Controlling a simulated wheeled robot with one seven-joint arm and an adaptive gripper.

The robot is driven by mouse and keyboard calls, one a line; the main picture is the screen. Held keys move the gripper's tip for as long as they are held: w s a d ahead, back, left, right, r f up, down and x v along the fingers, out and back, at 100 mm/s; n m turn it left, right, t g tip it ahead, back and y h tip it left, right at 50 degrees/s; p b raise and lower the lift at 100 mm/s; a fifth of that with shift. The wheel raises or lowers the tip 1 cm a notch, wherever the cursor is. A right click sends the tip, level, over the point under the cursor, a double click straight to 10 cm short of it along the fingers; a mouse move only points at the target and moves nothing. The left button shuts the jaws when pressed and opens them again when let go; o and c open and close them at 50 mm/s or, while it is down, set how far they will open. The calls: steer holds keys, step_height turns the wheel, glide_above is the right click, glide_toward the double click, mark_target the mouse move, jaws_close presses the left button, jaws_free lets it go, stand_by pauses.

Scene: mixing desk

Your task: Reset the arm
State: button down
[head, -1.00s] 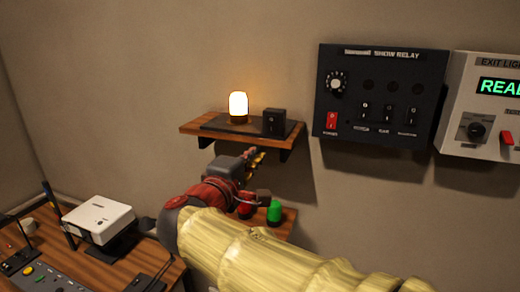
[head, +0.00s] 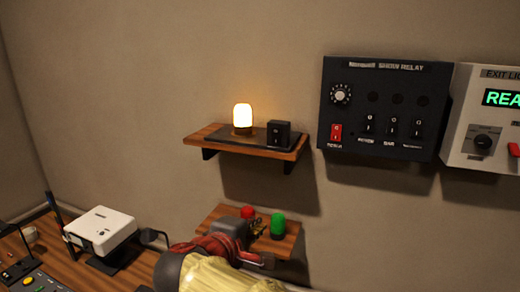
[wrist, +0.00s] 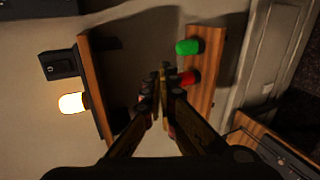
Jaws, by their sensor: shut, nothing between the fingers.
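My gripper (head: 257,227) is in front of the lower wall shelf (head: 222,212) in the head view, with my arm coming up from the bottom edge. In the wrist view my gripper (wrist: 160,80) has its fingertips together, with nothing between them. A red button (head: 247,212) and a green button (head: 278,225) sit on the lower shelf. In the wrist view the red button (wrist: 187,78) lies just right of the fingertips and the green button (wrist: 188,47) farther up. Whether the fingers touch the shelf cannot be told.
The upper shelf (head: 200,138) holds a lit lamp (head: 242,116) and a black switch box (head: 278,133). The show relay panel (head: 385,107) and a grey exit light panel (head: 480,125) hang at right. A white device (head: 100,228) stands on the desk (head: 140,270) at lower left.

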steer(key=s+d+f+m+g+y+b, duration=0.35)
steer(key=s+d+f+m, duration=0.35)
steer(key=s+f, duration=0.4)
steer(key=s+d+f+m+g+y+b, duration=0.25)
steer(key=s+d+f+m+g, duration=0.2)
steer(key=s+d+f, duration=0.5)
steer(key=d+m+b, duration=0.1)
steer(key=s+d+f+m+h, duration=0.1)
steer(key=d, duration=0.1)
steer(key=s+d+m+b, duration=0.1)
steer(key=shift+s+d+f+t+b, duration=0.15)
steer(key=shift+s+f+t+b, duration=0.15)
steer(key=shift+f+t, duration=0.1)
